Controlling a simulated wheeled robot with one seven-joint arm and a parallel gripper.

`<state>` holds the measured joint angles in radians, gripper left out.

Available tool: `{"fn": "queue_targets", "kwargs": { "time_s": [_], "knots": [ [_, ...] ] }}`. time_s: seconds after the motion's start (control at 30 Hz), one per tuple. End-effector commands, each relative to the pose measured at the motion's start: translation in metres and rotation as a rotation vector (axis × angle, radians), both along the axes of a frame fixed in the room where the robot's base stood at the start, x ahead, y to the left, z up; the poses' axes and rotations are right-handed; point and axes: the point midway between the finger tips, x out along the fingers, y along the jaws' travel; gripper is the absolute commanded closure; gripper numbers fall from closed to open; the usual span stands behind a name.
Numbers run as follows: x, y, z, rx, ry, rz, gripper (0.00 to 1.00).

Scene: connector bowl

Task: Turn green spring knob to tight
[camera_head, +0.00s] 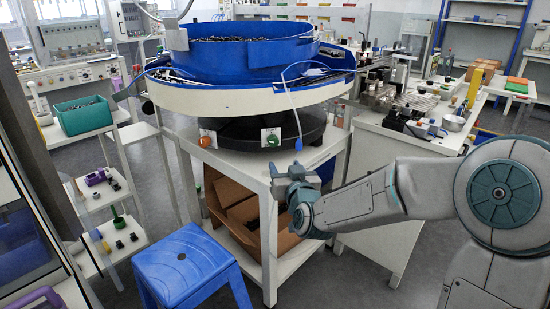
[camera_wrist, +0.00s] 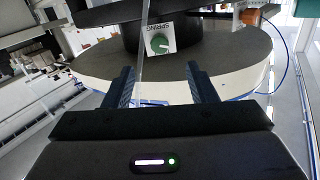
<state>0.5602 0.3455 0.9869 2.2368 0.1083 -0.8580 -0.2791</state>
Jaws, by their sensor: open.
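The green spring knob (camera_head: 272,140) sits on a white label plate on the dark base under the blue bowl. In the wrist view the green knob (camera_wrist: 159,44) shows with the word SPRING on its plate, beyond my fingers and between their lines. My gripper (camera_wrist: 160,85) is open and empty, with its two dark fingers apart. In the head view my gripper (camera_head: 293,172) is in front of and below the knob, apart from it, near the front edge of the white stand.
A blue bowl feeder (camera_head: 240,60) tops the white stand (camera_head: 250,170). An orange knob (camera_head: 206,141) is left of the green one. A thin cable with a blue end (camera_head: 298,145) hangs close to my gripper. A blue stool (camera_head: 183,262) stands front left, and a cardboard box (camera_head: 240,215) lies below.

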Motion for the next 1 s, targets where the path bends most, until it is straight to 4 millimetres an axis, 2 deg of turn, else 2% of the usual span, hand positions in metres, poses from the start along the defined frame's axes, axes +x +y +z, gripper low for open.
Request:
{"fn": "queue_targets", "kwargs": {
  "time_s": [0.27, 0.7, 1.0],
  "knots": [
    [0.020, 0.006, 0.001, 0.023, -0.027, -0.006, 0.48],
    [0.092, 0.029, 0.001, 0.024, -0.024, -0.007, 0.48],
    [0.125, 0.040, 0.002, 0.021, -0.024, -0.007, 0.48]
  ]
}}
